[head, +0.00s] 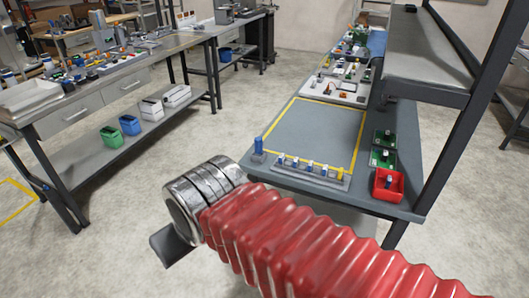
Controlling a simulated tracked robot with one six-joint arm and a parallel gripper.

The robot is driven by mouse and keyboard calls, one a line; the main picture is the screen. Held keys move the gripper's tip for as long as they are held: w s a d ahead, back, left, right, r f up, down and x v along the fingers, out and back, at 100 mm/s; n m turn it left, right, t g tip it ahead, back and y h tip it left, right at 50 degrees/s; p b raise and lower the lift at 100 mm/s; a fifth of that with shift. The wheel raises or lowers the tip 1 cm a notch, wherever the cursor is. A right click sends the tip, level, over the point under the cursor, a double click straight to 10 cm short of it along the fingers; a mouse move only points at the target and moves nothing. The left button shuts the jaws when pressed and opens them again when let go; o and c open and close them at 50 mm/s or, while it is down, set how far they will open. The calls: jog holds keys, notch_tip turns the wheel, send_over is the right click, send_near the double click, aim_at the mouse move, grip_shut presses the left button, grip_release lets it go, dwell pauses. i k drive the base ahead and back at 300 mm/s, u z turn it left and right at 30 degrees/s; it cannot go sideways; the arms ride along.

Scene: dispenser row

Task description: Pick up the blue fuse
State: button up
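A blue cylinder (258,146), which looks like the blue fuse, stands upright on a small grey base at the near left corner of the right-hand bench (340,193). A grey strip (318,174) beside it holds several small blue, white and yellow pieces, too small to tell apart. My arm crosses the lower part of the view, in front of the bench. Only a dark part of my gripper (172,246) shows past the metal rings, to the lower left of the blue cylinder and apart from it. Its fingertips are hidden, and I cannot see whether it holds anything.
A yellow-bordered grey mat (315,130) lies mostly clear behind the strip. A red bin (388,185) and green circuit boards (383,157) sit on the right. A shelf post (460,130) rises at the bench's right. A cluttered bench (120,75) stands left across open floor.

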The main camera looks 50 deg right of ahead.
aim_at(282, 158)
jog(key=z, duration=0.2)
jog(key=i, duration=0.7)
jog(key=z, duration=0.65)
jog(key=i, duration=0.4)
jog(key=z, duration=0.3)
